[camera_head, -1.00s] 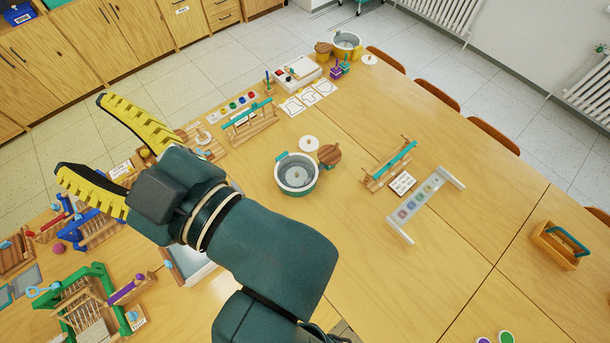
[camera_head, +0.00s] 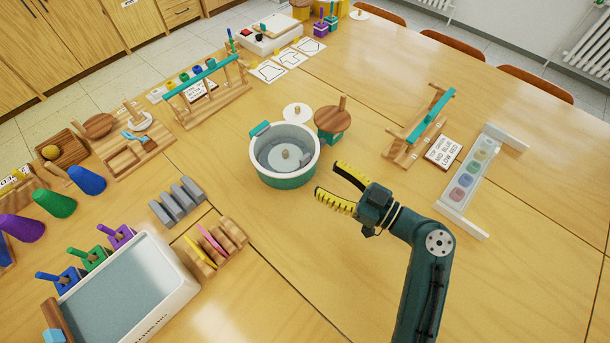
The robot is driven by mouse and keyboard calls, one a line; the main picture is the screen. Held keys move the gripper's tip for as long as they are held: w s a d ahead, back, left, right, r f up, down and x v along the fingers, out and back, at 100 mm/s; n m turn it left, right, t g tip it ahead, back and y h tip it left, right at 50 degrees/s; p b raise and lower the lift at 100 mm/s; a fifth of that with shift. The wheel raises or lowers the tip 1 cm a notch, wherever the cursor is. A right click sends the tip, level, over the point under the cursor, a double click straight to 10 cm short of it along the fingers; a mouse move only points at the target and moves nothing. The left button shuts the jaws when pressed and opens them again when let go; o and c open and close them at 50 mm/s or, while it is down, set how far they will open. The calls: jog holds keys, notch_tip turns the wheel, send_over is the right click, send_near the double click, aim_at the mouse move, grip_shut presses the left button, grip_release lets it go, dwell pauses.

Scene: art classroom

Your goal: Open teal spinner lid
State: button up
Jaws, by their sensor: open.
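The teal spinner (camera_head: 288,181) is a round teal tub with a white rim, standing upright on the table in the middle of the view. A teal tab (camera_head: 259,129) stands at its back-left rim. Inside the rim is a grey disc (camera_head: 272,160) with a small wooden knob (camera_head: 285,154); I cannot tell whether this disc is the lid. My gripper (camera_head: 328,177) is open and empty to the right of the spinner. Its two yellow ribbed fingers point left toward the tub, and in the picture their tips are just clear of its wall.
A white disc with a knob (camera_head: 297,112) and a wooden-topped teal piece (camera_head: 333,120) stand close behind the spinner. A wooden rack with a teal bar (camera_head: 420,123) and a clear-topped stand (camera_head: 468,183) are to the right.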

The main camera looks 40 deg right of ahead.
aim_at(307, 158)
jog(key=s+d+f+m+h+b, duration=0.2)
jog(key=s+d+f+b, duration=0.1)
jog(key=s+d+f, duration=0.3)
jog(key=w+b, duration=0.1)
jog(key=w, duration=0.5)
jog(key=w+a+b, duration=0.1)
jog(key=w, duration=0.5)
jog(key=w+a, duration=0.1)
jog(key=w, duration=0.5)
jog(key=shift+a+f+b, duration=0.15)
jog(key=shift+f+b, duration=0.15)
jog(key=shift+b, duration=0.1)
jog(key=shift+s, duration=0.1)
grip_shut()
